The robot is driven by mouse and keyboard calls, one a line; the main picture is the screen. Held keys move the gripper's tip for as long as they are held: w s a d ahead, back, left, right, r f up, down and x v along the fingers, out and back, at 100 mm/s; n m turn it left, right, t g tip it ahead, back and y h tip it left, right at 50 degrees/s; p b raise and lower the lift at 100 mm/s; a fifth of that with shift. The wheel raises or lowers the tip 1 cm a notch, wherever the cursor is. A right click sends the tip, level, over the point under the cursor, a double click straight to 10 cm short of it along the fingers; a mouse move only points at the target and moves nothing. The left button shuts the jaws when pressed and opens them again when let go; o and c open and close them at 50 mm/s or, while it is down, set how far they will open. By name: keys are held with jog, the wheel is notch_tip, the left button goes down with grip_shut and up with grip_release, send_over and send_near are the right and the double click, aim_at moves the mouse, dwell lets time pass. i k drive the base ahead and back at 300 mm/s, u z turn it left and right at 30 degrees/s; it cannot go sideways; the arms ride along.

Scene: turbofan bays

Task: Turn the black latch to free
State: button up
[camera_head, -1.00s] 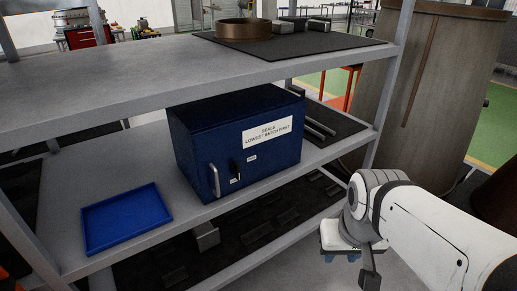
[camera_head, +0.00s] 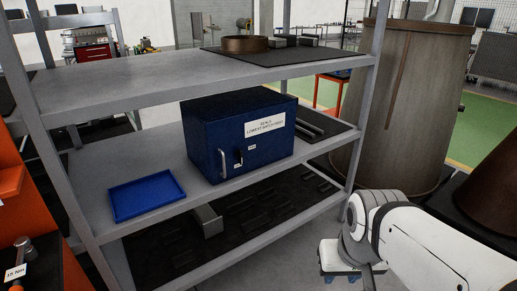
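The black latch (camera_head: 239,157) is a small dark upright piece on the front of a blue cabinet (camera_head: 206,150). It sits just right of a silver bar handle (camera_head: 222,164), with small white labels beside it. The cabinet stands on the middle shelf, its door looking shut, with a white seals label on its front. My white arm (camera_head: 430,245) enters at the lower right, to the right of the shelving and well apart from the latch. My gripper is at the bottom edge, mostly cut off or hidden, so its fingers cannot be made out.
A blue tray (camera_head: 147,212) lies left of the cabinet on the middle shelf (camera_head: 108,234). A grey shelf post (camera_head: 362,120) stands between my arm and the cabinet. Dark rods lie right of the cabinet. A brown ring (camera_head: 245,44) is on the top shelf. An orange unit stands at left.

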aim_at(238, 153)
jog(key=u, duration=0.15)
jog(key=i, duration=0.9)
jog(key=z, duration=0.05)
